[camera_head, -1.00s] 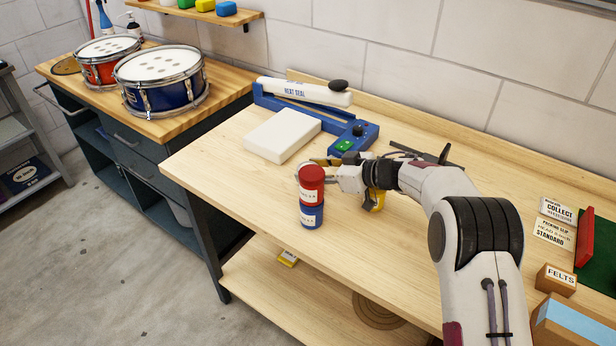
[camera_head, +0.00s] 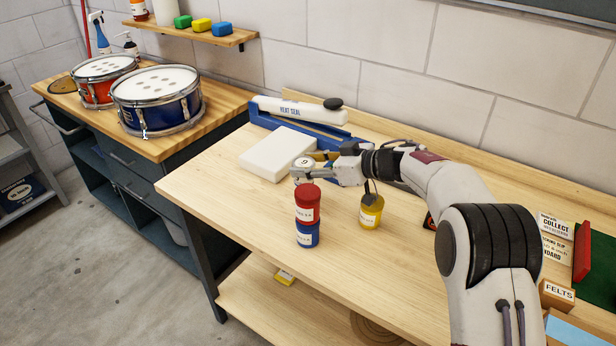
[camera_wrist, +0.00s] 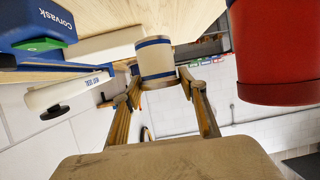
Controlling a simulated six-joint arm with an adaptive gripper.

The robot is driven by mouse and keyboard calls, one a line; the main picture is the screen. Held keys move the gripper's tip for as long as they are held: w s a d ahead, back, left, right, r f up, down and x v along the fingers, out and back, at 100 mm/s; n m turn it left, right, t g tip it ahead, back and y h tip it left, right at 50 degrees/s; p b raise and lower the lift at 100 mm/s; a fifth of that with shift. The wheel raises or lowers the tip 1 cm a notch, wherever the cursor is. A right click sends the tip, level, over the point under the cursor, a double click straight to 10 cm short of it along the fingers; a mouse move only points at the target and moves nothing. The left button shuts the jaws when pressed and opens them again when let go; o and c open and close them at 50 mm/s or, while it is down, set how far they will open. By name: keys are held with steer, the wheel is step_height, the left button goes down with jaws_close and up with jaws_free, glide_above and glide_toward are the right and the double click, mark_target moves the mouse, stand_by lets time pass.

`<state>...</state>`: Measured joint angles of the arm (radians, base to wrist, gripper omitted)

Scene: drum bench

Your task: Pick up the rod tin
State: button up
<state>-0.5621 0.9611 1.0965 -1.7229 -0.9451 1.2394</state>
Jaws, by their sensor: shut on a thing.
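The rod tin appears to be the cream tin with blue bands, seen between my fingertips in the wrist view (camera_wrist: 156,60); I cannot read a name on it. In the head view its round pale top (camera_head: 303,162) shows behind and above the red tin. My gripper (camera_head: 306,173) is shut on it from the right, and it looks raised off the bench. In the wrist view both fingers (camera_wrist: 158,88) reach its sides. Its lower part is hidden in the head view by the fingers and the red tin.
A red tin (camera_head: 308,203) stands stacked on a blue tin (camera_head: 307,234), close in front of my gripper. A yellow tin (camera_head: 371,212) stands to the right. A white block (camera_head: 278,154) and the heat sealer (camera_head: 300,109) lie behind. The bench front left is clear.

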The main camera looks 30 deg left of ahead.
steer(key=shift+r, duration=1.1)
